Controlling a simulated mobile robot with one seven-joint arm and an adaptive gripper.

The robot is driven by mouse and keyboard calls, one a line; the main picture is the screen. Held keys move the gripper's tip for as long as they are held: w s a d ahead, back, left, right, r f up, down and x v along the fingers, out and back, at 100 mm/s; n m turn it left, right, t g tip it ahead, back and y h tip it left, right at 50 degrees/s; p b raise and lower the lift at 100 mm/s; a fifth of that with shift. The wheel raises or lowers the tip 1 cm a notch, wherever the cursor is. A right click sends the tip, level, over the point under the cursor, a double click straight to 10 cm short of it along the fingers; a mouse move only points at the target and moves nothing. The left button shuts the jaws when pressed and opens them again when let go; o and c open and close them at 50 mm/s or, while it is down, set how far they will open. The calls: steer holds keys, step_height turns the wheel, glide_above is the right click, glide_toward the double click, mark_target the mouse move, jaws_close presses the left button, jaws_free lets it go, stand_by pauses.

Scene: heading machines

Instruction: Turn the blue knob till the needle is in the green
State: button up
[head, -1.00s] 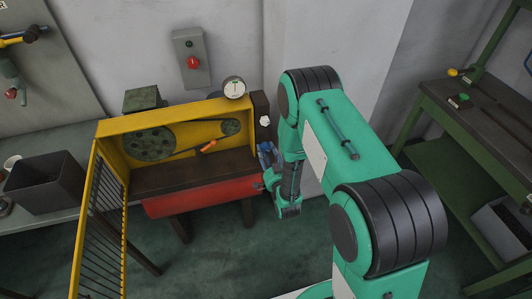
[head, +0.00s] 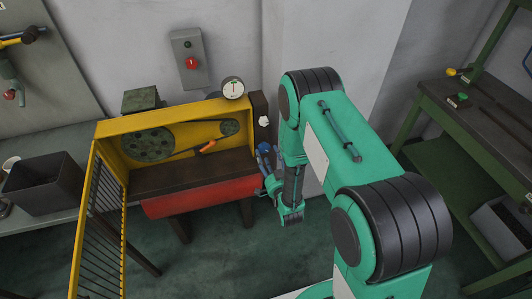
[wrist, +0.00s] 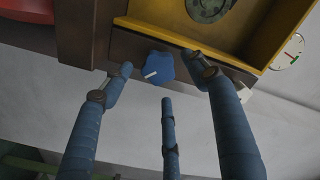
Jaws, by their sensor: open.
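The blue knob (wrist: 160,67) sits on the dark panel at the machine's right end, with a pale pointer mark on it. It also shows as a small blue patch in the head view (head: 264,147). My gripper (wrist: 161,80) is open, its blue fingers spread to the sides of and below the knob in the wrist view. The fingers look apart from the knob, and nothing is held. The round white gauge (head: 233,88) stands on top of the yellow housing. It shows at the right of the wrist view (wrist: 289,52), with red and green marks; its needle is too small to read surely.
The yellow housing (head: 103,130) has a mesh door standing open at the left. A white knob (head: 264,121) is above the blue one. A grey box with a red button (head: 192,63) hangs on the wall. A green-framed bench (head: 450,110) stands at the right.

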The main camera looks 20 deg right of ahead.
steer(key=s, duration=0.9)
steer(key=shift+w+r, duration=0.1)
steer(key=shift+w, duration=0.05)
steer(key=w+r+g, duration=0.1)
steer(key=w+r, duration=0.1)
steer(key=r, duration=0.3)
steer(key=w+r+n+g, duration=0.1)
steer(key=w+r+g, duration=0.1)
steer(key=r, duration=0.4)
steer(key=w+r+n+g, duration=0.1)
steer(key=w+r, duration=0.3)
steer(key=r, duration=0.1)
steer(key=shift+w+r, duration=0.2)
steer(key=s+r+n+g, duration=0.2)
steer(key=s+r+g, duration=0.3)
steer(key=s+r, duration=1.25)
steer(key=s+r+n+g, duration=0.1)
steer(key=s+r, duration=0.2)
steer(key=s, duration=0.7)
steer(key=s+a+r+g, duration=0.1)
steer(key=s+r+g, duration=0.1)
steer(key=s, duration=0.8)
steer(key=shift+s+a+r+n, duration=0.15)
steer(key=shift+a+r+n, duration=0.1)
steer(key=shift+r+n, duration=0.15)
